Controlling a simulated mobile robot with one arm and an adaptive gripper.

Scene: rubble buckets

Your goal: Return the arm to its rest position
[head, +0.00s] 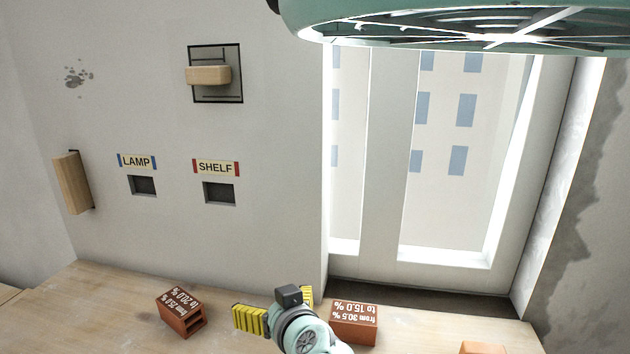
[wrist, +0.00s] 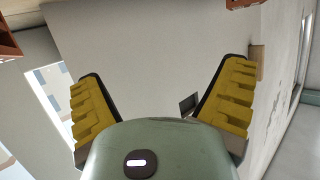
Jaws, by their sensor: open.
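My gripper (head: 273,308) shows at the bottom middle of the head view, above the wooden table. Its yellow ridged fingers are spread apart with nothing between them. In the wrist view my gripper (wrist: 163,105) is also open and empty, with a pale wall beyond the fingers. My teal wrist sits between a brick on its left and another on its right in the head view. I cannot tell how high it is above the table.
One labelled brick (head: 181,312) lies left of my gripper, another (head: 354,322) right, on the table (head: 100,300). A third brick (head: 482,348) is cut off at the bottom. The wall holds LAMP (head: 143,185) and SHELF (head: 219,193) slots and wooden handles (head: 208,75). A window (head: 450,150) stands right.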

